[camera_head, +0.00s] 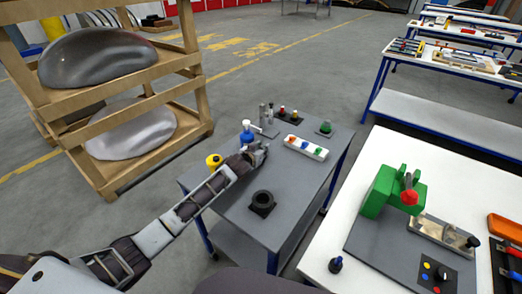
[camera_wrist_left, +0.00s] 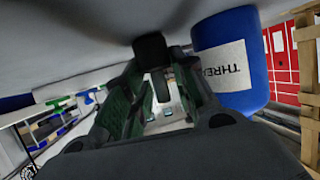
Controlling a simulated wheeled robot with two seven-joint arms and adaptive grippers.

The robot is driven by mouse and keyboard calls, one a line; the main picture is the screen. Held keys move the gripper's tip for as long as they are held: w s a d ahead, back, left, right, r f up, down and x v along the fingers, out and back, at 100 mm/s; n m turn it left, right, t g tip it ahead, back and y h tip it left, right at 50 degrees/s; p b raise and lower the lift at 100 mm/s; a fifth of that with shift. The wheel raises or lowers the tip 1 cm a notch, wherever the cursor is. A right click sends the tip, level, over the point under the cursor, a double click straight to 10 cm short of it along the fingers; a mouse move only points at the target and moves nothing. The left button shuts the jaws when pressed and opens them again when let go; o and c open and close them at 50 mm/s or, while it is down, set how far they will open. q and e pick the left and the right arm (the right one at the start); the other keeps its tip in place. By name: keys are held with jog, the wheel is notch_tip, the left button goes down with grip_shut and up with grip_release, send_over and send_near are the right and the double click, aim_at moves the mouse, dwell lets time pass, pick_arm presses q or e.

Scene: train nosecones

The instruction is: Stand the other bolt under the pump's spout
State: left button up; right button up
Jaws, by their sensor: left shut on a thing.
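The blue pump bottle (camera_head: 247,134) with its white top stands on the grey table, its spout pointing right. In the left wrist view the blue bottle (camera_wrist_left: 232,65) with a white label is close beside my left gripper. My left gripper (camera_head: 258,153) is just in front of the bottle, low over the table. Its fingers (camera_wrist_left: 160,100) are shut on a dark, narrow piece (camera_wrist_left: 161,84), seemingly the bolt, mostly hidden by the gripper. Grey upright cylinders (camera_head: 263,114) stand behind the spout; I cannot tell whether one is a bolt. My right gripper is not in view.
A yellow container (camera_head: 214,160) stands at the table's left edge. A black ring on a plate (camera_head: 262,202) lies in front. A white tray of coloured pieces (camera_head: 305,148) and a green piece (camera_head: 325,128) are right. A wooden rack (camera_head: 150,150) is left.

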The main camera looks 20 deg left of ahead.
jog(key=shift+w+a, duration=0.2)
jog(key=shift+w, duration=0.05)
pick_arm(q)
jog(key=o, duration=0.7)
jog(key=shift+f, duration=0.1)
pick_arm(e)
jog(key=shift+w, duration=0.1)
pick_arm(q)
jog(key=shift+o, duration=0.2)
jog(key=shift+r, duration=0.2)
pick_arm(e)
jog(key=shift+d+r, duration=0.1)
pick_arm(q)
jog(key=shift+v, duration=0.95)
jog(key=shift+p+v, duration=0.3)
jog(key=shift+v, duration=4)
jog(key=shift+s+a+r, duration=0.1)
jog(key=shift+s+r, duration=0.1)
jog(key=shift+s, duration=0.4)
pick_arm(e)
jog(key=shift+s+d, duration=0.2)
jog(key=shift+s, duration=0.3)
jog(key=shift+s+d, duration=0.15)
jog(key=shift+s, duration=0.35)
